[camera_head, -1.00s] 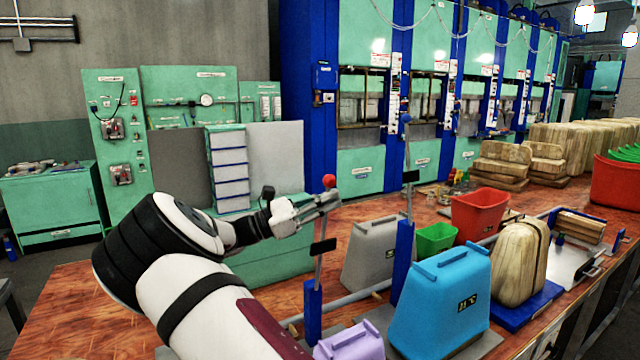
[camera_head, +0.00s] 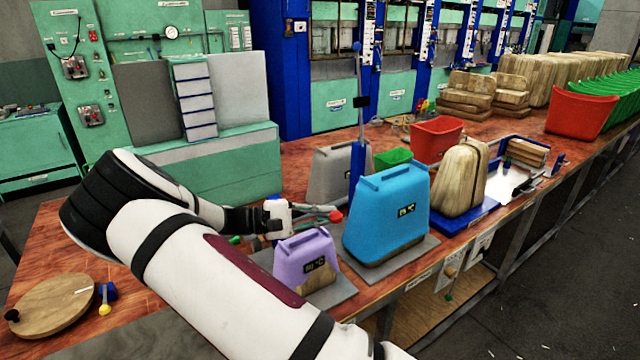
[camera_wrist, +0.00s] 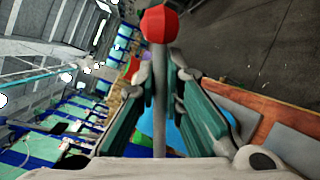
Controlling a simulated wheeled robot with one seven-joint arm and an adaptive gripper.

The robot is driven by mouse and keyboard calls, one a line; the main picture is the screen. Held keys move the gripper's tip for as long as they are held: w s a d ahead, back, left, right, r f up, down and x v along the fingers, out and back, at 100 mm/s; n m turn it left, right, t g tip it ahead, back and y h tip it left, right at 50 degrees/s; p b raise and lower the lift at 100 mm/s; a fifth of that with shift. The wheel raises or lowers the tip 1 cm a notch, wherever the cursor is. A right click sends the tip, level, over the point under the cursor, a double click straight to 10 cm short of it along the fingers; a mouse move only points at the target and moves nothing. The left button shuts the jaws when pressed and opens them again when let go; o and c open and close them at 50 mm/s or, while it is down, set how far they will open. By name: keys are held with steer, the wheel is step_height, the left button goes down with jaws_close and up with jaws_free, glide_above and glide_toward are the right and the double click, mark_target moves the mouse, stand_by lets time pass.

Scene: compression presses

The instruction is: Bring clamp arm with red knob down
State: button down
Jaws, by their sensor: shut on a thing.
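The red knob (camera_head: 336,216) shows at the tips of my gripper (camera_head: 322,211) in the head view, low behind the purple block and left of the blue block. In the wrist view the red knob (camera_wrist: 160,24) sits just past the fingertips, and its grey rod (camera_wrist: 160,105) runs between the two fingers. My gripper (camera_wrist: 160,80) is shut on this rod. In the head view the rod and its base are mostly hidden by my gripper and the purple block. The other clamp arm, with a blue knob (camera_head: 357,47), stands upright.
The purple block (camera_head: 305,262) and blue block (camera_head: 385,222) stand close to my gripper, with a grey block (camera_head: 335,172) behind. A green bin (camera_head: 392,157) and red bin (camera_head: 436,138) lie farther back. A round wooden board (camera_head: 50,305) lies at the left table end.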

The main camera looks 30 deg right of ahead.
step_height(320, 180, down, 13)
steer(key=s+m+t+y, duration=0.1)
steer(key=s+m, duration=0.1)
steer(key=m, duration=0.2)
steer(key=shift+s+t, duration=0.3)
steer(key=shift+a, duration=0.1)
steer(key=c, duration=1.7)
jaws_free()
steer(key=shift+r, duration=0.1)
steer(key=v, duration=1.2)
steer(key=shift+r, duration=0.15)
